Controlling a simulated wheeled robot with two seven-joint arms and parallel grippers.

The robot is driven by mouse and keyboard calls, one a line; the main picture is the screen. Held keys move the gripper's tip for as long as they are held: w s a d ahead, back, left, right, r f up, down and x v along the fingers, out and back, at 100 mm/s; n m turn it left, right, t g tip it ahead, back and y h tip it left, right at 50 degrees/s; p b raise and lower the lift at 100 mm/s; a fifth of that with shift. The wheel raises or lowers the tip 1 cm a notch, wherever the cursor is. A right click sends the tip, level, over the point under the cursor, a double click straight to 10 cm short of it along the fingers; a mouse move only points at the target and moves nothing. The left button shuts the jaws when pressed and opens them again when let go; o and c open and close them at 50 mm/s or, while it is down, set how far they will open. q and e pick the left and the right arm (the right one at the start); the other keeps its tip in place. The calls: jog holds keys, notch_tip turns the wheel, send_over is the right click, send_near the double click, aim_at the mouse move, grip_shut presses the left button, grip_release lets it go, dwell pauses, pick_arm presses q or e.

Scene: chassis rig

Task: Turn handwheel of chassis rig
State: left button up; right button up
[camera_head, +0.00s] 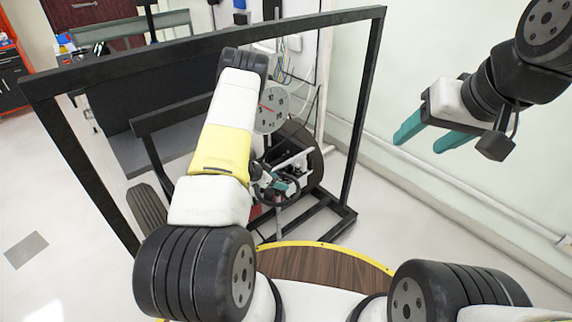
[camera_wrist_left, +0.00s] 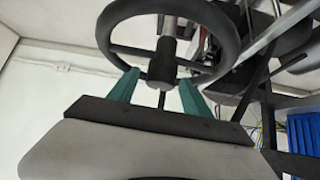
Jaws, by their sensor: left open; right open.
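The handwheel (camera_wrist_left: 163,62) is a dark ring with spokes and a central hub. In the head view the handwheel (camera_head: 291,197) is small and partly hidden by my left arm. My left gripper (camera_wrist_left: 160,78) is open, its teal fingers at the lower rim, one on each side of a thin dark bar. I cannot tell whether they touch the wheel. It also shows in the head view (camera_head: 281,186). My right gripper (camera_head: 424,137) is open and empty, raised at the right, away from the rig.
The chassis rig's black frame (camera_head: 150,62) surrounds the handwheel area. A dark tyre (camera_head: 148,206) stands at its lower left. A white wall with a pipe runs along the right. A red tool cabinet (camera_head: 10,70) is at the far left. Floor at the left is mostly clear.

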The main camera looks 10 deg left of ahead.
pick_arm(q)
grip_shut()
dwell(1.4)
